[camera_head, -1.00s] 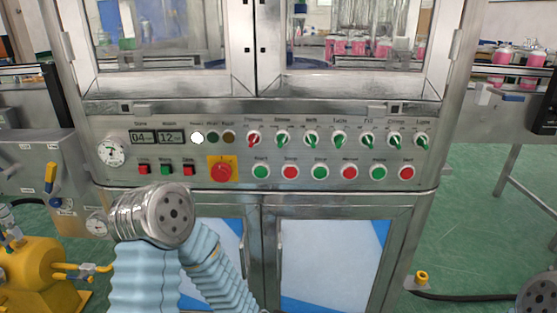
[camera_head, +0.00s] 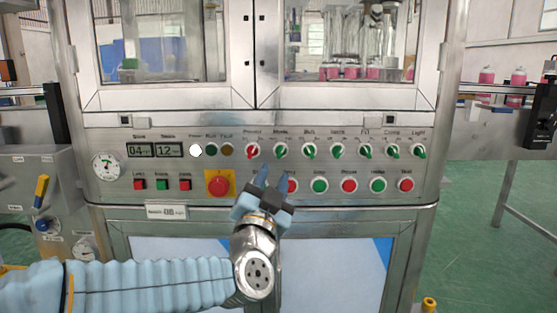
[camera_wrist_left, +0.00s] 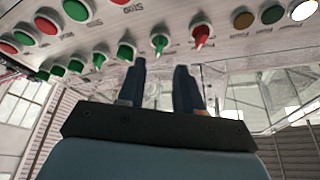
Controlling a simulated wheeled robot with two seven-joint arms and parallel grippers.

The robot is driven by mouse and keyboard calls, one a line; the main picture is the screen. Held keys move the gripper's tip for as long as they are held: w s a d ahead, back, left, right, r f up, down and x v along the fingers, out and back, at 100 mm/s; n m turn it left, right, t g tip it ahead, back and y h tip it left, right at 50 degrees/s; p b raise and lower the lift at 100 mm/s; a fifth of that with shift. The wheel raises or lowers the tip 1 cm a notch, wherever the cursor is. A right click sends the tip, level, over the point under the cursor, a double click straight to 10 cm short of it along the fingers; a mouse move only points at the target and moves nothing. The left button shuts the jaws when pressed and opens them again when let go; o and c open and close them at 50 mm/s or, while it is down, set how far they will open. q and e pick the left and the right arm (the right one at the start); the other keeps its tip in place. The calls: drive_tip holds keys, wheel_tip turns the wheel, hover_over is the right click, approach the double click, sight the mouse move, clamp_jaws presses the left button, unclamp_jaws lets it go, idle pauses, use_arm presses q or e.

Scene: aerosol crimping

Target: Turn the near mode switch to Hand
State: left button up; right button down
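The mode switch (camera_head: 280,152) is a green-handled selector knob with a small tilted handle, second from the left in the upper row. A red-handled switch (camera_head: 252,151) is just left of it. My left gripper (camera_head: 274,178) is open and empty, pointing up at the panel just below these two switches, apart from them. In the left wrist view the gripper's two blue fingers (camera_wrist_left: 160,75) are spread. There a green-handled switch (camera_wrist_left: 159,43), which looks like the mode switch, is ahead of the gap, and the red-handled one (camera_wrist_left: 201,36) is beside it. My right gripper is out of view.
More green-handled switches (camera_head: 336,152) continue to the right. Green and red push buttons (camera_head: 348,185) line the lower row, some partly hidden by my gripper. A red emergency stop (camera_head: 219,184) on a yellow plate is to the left. Cabinet doors (camera_head: 340,270) are below.

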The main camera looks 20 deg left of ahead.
sight(280, 155)
use_arm(q)
drive_tip(key=x, duration=0.7)
drive_tip(key=shift+c, duration=0.4)
drive_tip(key=shift+s, duration=0.1)
clamp_jaws()
